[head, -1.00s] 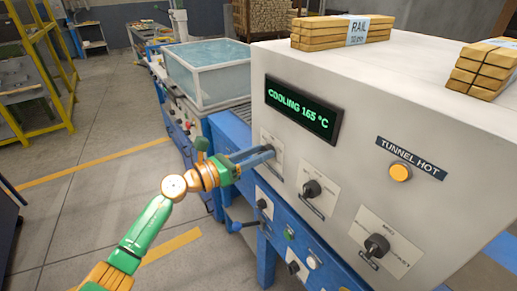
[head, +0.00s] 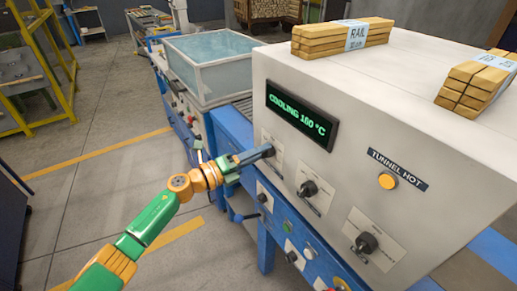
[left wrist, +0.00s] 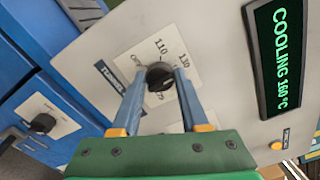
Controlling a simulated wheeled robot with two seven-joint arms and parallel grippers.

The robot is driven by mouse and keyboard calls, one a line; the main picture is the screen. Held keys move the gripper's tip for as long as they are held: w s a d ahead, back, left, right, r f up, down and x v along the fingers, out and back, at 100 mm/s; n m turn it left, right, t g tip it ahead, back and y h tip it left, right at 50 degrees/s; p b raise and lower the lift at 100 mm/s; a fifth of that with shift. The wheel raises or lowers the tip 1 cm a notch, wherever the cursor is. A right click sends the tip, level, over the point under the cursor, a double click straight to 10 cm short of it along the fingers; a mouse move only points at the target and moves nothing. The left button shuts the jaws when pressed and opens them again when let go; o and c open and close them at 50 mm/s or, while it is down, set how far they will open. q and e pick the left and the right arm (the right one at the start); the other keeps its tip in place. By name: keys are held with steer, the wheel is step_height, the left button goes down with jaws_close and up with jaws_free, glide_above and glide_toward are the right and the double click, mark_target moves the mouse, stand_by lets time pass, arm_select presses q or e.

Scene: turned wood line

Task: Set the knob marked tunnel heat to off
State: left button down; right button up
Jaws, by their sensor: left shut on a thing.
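A black knob (left wrist: 160,77) sits on a white dial plate in the left wrist view, with 110 and 130 printed around it. A dark label (left wrist: 108,76) beside it is partly hidden by a finger, so its full wording cannot be read. My left gripper (head: 267,151) is shut on this knob, with one blue finger on each side of it. In the head view the fingers cover the knob, the leftmost in the upper row. The knob's pointer is too small to read surely. My right gripper is not in view.
The display (head: 301,116) reads COOLING 160 °C. An amber lamp (head: 388,181) glows by the TUNNEL HOT label. Two more black knobs, a middle one (head: 308,189) and a right one (head: 367,242), stick out nearby. Wood bundles (head: 343,38) lie on top of the machine.

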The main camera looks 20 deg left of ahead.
arm_select(q)
steer(key=n+p, duration=0.2)
steer(key=n, duration=0.4)
steer(key=n+p, duration=0.1)
steer(key=n, duration=0.5)
steer(key=n+p, duration=0.2)
steer(key=n, duration=0.4)
steer(key=shift+s+d+f+p, duration=0.1)
steer(key=shift+d+f+p, duration=0.05)
steer(key=shift+f+p, duration=0.15)
steer(key=n, duration=0.5)
steer(key=shift+p, duration=0.35)
steer(key=shift+n, duration=0.4)
steer(key=shift+r, duration=0.1)
steer(key=shift+c, duration=2.1)
jaws_free()
steer(key=shift+d, duration=0.1)
